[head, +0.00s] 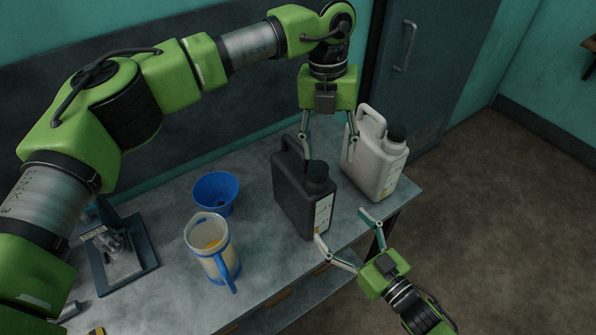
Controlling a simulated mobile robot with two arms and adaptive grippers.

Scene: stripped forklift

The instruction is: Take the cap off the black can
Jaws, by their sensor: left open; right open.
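The black can (293,198) stands upright on the grey bench, with a handle at its top left and a pale label on its right side. Its black cap (317,171) sits on the neck at the top right. My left gripper (329,150) points down from above, fingers spread and empty, over or just behind the can's top; I cannot tell if a finger touches it. My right gripper (340,224) is open and empty at the bench's front edge, in front of the can, with one fingertip close to the can's lower right side.
A white can (372,165) with a black cap stands right of the black can. A blue funnel (215,190) and a measuring jug (209,255) with amber liquid stand to the left. A dark metal stand (118,255) is further left. The bench (170,295) ends at the front right.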

